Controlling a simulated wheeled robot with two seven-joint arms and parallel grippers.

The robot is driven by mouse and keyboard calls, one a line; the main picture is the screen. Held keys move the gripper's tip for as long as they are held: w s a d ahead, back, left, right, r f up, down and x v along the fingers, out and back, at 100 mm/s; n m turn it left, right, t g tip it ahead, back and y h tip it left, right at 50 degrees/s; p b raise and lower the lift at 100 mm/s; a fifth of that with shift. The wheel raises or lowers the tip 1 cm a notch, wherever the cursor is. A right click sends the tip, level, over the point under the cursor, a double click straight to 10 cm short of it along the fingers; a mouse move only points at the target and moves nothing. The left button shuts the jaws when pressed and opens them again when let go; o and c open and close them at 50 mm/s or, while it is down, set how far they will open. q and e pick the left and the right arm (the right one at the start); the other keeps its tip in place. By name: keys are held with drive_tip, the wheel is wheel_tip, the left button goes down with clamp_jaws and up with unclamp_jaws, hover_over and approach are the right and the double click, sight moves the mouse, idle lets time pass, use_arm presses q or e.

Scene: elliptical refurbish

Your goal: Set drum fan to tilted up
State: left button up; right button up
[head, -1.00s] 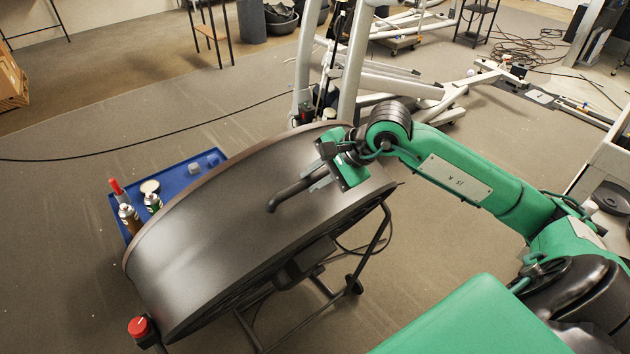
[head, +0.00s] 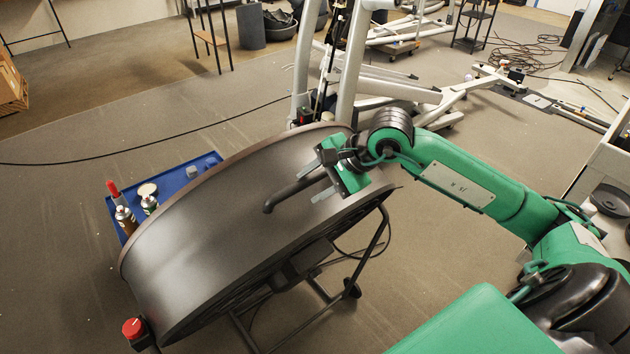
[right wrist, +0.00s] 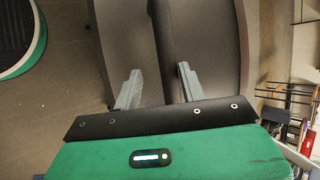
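The drum fan (head: 215,235) is a large dark metal drum on a tubular stand, filling the middle of the head view. Its drum sits at a slant; part of the grille shows along its lower right edge. A bent black handle (head: 290,193) stands out from the drum's side. My right gripper (head: 319,181) is at the handle's right end. In the right wrist view its two grey fingers (right wrist: 158,86) lie on either side of the handle (right wrist: 163,40), with a gap visible on the left finger's side. My left gripper is not in view.
A blue tray (head: 180,179) with spray cans lies on the floor behind the fan. A red knob (head: 133,327) stands at the fan's lower left. An elliptical machine's pale frame (head: 352,65) rises behind the fan. A black cable crosses the floor; floor at left is clear.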

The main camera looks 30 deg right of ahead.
drive_tip(key=shift+s+d+r, duration=0.15)
drive_tip(key=shift+d+r, duration=0.2)
drive_tip(key=shift+r, duration=0.1)
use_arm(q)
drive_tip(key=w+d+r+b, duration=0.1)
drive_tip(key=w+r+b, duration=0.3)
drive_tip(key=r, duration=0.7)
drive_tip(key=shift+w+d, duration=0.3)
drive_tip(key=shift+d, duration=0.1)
use_arm(e)
drive_tip(key=v, duration=1.2)
drive_tip(key=shift+s+r, duration=0.2)
drive_tip(key=shift+s, duration=0.05)
